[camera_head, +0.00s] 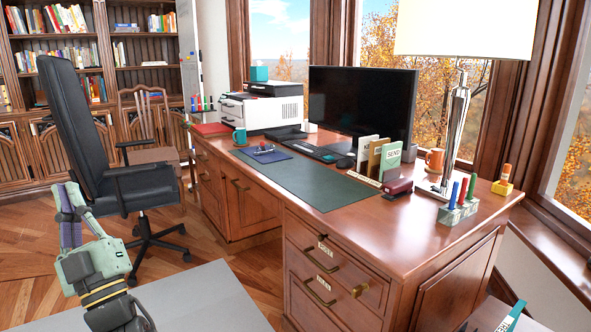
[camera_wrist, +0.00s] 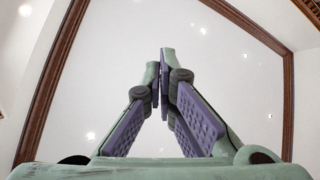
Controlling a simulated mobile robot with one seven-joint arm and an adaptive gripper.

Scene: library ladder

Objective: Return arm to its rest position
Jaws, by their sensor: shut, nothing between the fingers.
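My gripper (camera_head: 70,203) shows at the lower left in the head view, pointing up, in front of the black office chair. In the wrist view my gripper (camera_wrist: 163,60) has its green and purple fingers meeting at the tips, with nothing between them. Behind the fingers the wrist view shows only the white ceiling (camera_wrist: 230,60) with brown wood trim. My gripper is apart from the desk.
A black office chair (camera_head: 102,150) stands behind my gripper. A wooden desk (camera_head: 240,197) to the right carries a monitor (camera_head: 360,105), a printer (camera_head: 262,108), a lamp (camera_head: 455,120) and small items. Bookshelves (camera_head: 130,75) line the back left. Wooden floor (camera_head: 200,232) shows between chair and desk.

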